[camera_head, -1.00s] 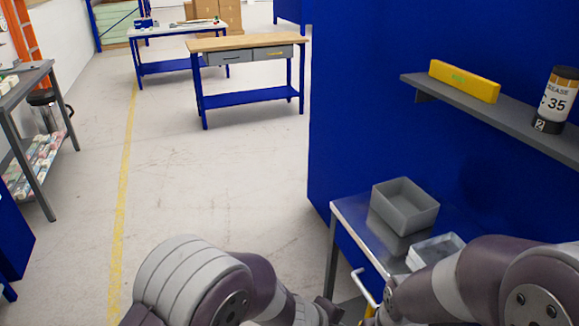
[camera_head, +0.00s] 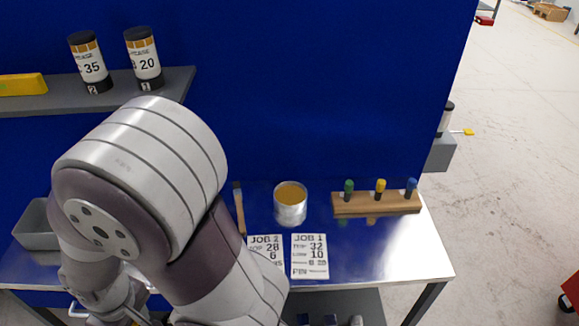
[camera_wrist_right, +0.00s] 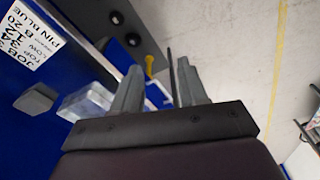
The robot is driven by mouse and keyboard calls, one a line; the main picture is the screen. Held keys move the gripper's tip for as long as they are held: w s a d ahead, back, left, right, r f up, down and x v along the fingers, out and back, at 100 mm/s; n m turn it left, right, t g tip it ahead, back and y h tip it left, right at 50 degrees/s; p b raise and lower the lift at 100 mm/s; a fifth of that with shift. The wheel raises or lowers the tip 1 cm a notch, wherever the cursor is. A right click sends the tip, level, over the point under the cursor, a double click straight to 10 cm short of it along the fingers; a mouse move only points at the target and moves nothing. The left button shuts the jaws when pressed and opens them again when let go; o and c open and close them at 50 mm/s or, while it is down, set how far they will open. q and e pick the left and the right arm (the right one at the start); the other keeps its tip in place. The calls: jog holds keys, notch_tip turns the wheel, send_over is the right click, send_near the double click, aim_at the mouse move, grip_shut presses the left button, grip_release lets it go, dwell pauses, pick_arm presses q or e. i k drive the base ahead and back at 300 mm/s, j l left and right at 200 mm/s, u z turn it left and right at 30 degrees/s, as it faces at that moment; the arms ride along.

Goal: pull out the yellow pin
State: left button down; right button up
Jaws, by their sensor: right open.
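The yellow pin (camera_head: 380,189) stands upright in a wooden block (camera_head: 376,205) at the back right of the metal table, in the head view. A green pin (camera_head: 348,190) is to its left and a blue pin (camera_head: 411,188) to its right. No gripper is at the block. My right gripper (camera_wrist_right: 159,88) shows in the right wrist view with its two fingers apart. A thin dark bar shows between them; I cannot tell what it is. The pins are not in the right wrist view. My left gripper is not in view.
A can (camera_head: 290,207), a brush (camera_head: 239,208) and two job cards (camera_head: 310,257) are on the table, left of the block. A grey bin (camera_head: 37,228) is at the far left. A shelf (camera_head: 120,92) holds two grease tubs (camera_head: 144,58). The table's front right is clear.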

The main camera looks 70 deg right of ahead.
aim_at(381, 183)
jog(key=z, duration=3.2)
